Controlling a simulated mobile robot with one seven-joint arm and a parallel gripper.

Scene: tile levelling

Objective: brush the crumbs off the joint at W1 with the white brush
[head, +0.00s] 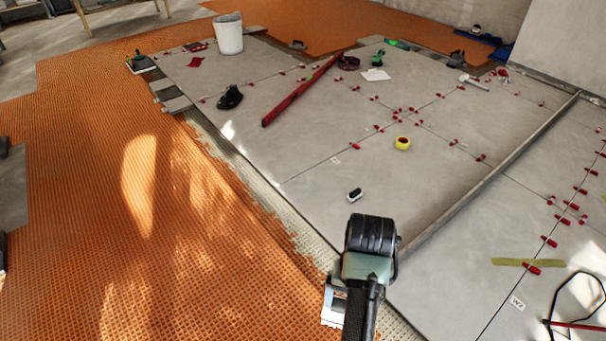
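A small white and black block (355,194), which looks like the white brush, lies on the grey tiles just beyond my arm. A small white label (336,160) lies by a tile joint behind it; its lettering is too small to read for sure. Another label (517,303), seemingly starting with W, lies by a joint at the lower right. I cannot make out crumbs at either joint. My gripper (333,310) is at the bottom centre, near the tile edge and apart from the brush. It is partly hidden by my arm, and its opening is unclear.
Red clips line the joints. A long metal bar (490,175) crosses the right side. Orange matting (90,200) is clear at left.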

